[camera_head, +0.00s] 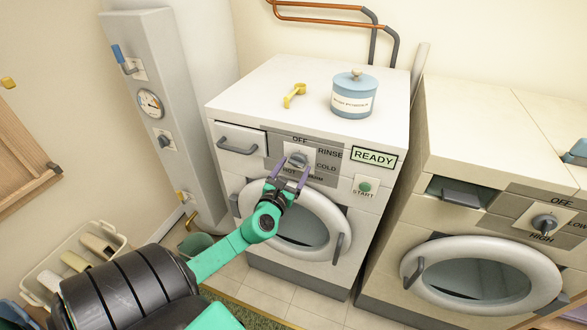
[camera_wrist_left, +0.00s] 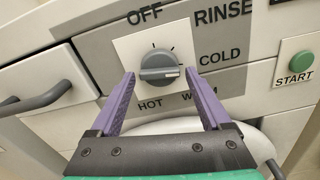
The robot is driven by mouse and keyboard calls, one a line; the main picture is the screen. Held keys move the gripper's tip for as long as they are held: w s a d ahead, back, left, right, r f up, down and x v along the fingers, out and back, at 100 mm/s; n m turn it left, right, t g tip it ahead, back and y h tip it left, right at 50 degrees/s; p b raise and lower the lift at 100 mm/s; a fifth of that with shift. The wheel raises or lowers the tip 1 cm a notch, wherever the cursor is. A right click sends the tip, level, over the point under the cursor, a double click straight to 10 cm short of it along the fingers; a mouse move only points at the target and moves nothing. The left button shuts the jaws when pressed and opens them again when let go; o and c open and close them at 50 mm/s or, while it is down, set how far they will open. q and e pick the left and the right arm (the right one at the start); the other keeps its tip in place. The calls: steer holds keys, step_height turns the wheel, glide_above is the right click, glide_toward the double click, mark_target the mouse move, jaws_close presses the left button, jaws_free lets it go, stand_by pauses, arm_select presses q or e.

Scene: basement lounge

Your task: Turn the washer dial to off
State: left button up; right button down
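The washer (camera_head: 300,80) stands in the middle of the head view, with a grey dial (camera_head: 297,160) on its front panel. The dial (camera_wrist_left: 160,66) is large in the left wrist view, on a white square plate. Its bar lies nearly level, with a pale mark toward the right, on the COLD/WARM side. OFF is printed above, HOT and WARM below, RINSE upper right. My left gripper (camera_head: 291,169) is open, its purple fingers apart on the dial's left and right. Whether they touch it I cannot tell. My right gripper is not in view.
A green START button (camera_head: 365,187) and a READY sign (camera_head: 373,157) are right of the dial. The round door (camera_head: 330,215) is below, a drawer (camera_head: 238,144) left. A blue canister (camera_head: 354,95) and yellow scoop (camera_head: 294,94) sit on top. A second machine (camera_head: 490,130) stands right.

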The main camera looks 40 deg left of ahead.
arm_select(q)
steer(key=c, duration=1)
steer(key=shift+f, duration=0.1)
